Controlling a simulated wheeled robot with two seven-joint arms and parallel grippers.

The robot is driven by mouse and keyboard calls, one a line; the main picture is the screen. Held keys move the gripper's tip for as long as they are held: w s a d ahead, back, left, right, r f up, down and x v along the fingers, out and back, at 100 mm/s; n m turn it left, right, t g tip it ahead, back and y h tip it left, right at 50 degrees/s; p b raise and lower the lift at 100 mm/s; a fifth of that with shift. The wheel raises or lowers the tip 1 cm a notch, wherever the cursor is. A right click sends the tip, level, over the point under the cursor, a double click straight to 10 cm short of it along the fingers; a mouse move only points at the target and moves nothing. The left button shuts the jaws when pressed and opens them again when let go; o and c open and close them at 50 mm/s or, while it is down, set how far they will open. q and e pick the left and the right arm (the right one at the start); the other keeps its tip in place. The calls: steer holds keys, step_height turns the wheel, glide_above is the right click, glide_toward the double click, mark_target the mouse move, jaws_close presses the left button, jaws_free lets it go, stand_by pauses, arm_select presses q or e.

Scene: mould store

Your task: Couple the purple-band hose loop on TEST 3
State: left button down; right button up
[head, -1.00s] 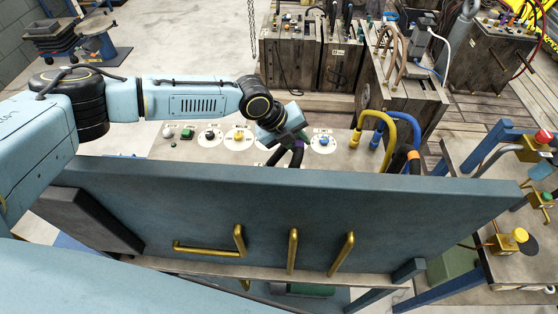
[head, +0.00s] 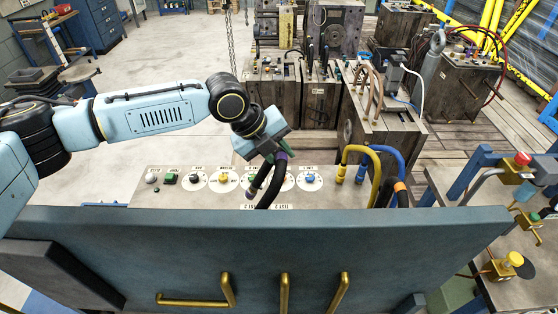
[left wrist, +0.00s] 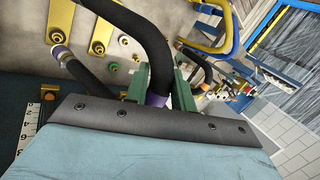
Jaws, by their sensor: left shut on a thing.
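My left gripper (head: 275,150) is shut on a black hose loop (head: 262,186) at a purple band, above the bench top behind the large blue-grey panel. In the left wrist view the purple band (left wrist: 157,98) sits between the green fingers (left wrist: 170,88), and the black hose (left wrist: 150,45) arches up from it. I cannot tell whether that end is joined to anything. A TEST label (head: 283,206) lies near the hose; its number is hard to read. My right gripper is not in view.
The blue-grey panel (head: 370,245) with brass handles (head: 284,293) fills the front. The bench top (head: 150,197) carries several round dials, a green button, and yellow (head: 374,180) and blue (head: 400,170) hoses at right. Wooden-sided mould blocks (head: 385,115) stand behind.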

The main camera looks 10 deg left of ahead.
arm_select(q)
steer(key=shift+d+r, duration=0.1)
stand_by(0.3)
step_height(320, 180, up, 3)
steer(key=p, duration=0.3)
steer(key=shift+r, duration=0.15)
step_height(320, 180, up, 2)
steer(key=shift+r+p, duration=0.2)
steer(key=shift+p, duration=0.75)
steer(key=shift+r, duration=0.7)
step_height(320, 180, up, 15)
steer(key=shift+f, duration=0.1)
